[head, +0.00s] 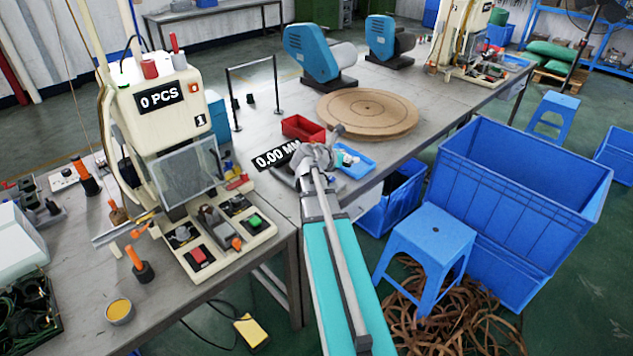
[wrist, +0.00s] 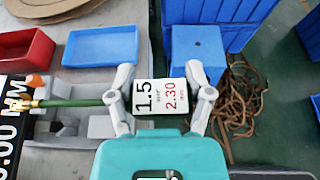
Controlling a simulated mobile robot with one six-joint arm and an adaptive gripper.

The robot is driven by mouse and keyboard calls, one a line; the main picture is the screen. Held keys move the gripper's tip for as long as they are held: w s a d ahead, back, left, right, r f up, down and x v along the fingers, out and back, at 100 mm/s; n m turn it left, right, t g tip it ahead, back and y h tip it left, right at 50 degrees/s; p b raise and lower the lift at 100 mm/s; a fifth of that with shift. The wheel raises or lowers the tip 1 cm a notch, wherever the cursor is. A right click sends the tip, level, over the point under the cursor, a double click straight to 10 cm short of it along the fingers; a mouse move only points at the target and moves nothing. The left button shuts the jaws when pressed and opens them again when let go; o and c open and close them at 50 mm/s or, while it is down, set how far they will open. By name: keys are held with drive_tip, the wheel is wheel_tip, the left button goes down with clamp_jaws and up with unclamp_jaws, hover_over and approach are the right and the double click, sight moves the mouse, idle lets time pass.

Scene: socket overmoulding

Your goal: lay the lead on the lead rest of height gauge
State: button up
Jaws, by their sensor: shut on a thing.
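My gripper (wrist: 163,95) is shut on the lead, with a white tag (wrist: 158,97) reading 1.5 and 2.30 between its fingers. The lead (wrist: 75,102) is green and reaches left past the left finger to a brass-coloured end. It lies over the grey height gauge (wrist: 85,126) in the wrist view; I cannot tell whether it touches the lead rest. The gauge's black display (wrist: 10,135) is cut off there, but reads 0.00 MM in the head view (head: 276,156). In the head view my gripper (head: 318,157) is over the gauge and hides much of it and the lead.
A red bin (head: 303,128) and a blue tray (head: 357,163) sit beside the gauge, with a round wooden board (head: 367,112) behind. A cream press (head: 160,105) stands left. A blue stool (head: 428,238) and large blue crate (head: 520,190) stand right of the bench.

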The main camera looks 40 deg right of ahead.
drive_tip(key=shift+d, duration=0.1)
idle(0.3)
drive_tip(key=w+a+f+b, duration=0.2)
drive_tip(key=a, duration=1)
drive_tip(key=shift+w, duration=0.35)
drive_tip(key=w+d+f+b, duration=0.9)
drive_tip(key=shift+w+d, duration=0.1)
drive_tip(key=shift+d, duration=0.1)
drive_tip(key=shift+f, duration=0.15)
